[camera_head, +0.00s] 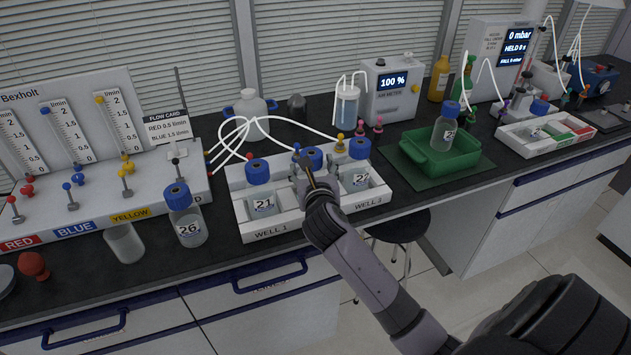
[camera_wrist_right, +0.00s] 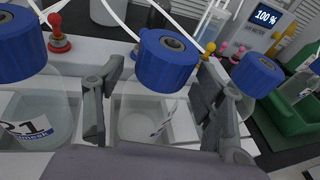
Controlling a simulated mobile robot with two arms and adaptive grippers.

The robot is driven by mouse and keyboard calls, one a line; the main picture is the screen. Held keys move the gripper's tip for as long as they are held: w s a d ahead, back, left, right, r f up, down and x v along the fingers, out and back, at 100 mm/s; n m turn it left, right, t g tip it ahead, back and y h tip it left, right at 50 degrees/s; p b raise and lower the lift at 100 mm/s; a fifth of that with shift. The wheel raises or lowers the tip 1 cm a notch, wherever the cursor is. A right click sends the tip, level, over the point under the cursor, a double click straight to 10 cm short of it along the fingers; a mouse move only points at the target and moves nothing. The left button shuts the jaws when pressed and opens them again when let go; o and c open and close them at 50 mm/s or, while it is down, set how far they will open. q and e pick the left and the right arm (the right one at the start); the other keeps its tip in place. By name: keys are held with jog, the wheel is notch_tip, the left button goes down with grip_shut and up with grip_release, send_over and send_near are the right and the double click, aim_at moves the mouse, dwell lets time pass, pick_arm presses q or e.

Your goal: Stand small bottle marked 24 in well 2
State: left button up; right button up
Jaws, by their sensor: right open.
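The white rack (camera_head: 240,212) has WELL 1 lettered at its left and WELL 3 at its right; the middle lettering is hidden by my right arm. A blue-capped bottle (camera_head: 311,157) is upright in the middle well. It also shows in the right wrist view (camera_wrist_right: 166,62), its label turned aside and its number unreadable. My right gripper (camera_head: 306,170) is open, with a finger on either side of this bottle below its cap (camera_wrist_right: 155,105). Bottle 21 (camera_head: 262,200) is in the left well and bottle 22 (camera_head: 358,175) in the right one. My left gripper is out of view.
Bottle 26 (camera_head: 186,215) and an empty beaker (camera_head: 124,243) stand left of the rack. A green tub (camera_head: 413,157) holds another bottle (camera_head: 446,128). A white tray (camera_head: 514,138) at right has a blue-capped bottle (camera_head: 537,126). White tubes arch behind the rack.

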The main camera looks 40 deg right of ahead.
jog(key=v, duration=1)
jog(key=shift+s, duration=0.1)
dwell(2.3)
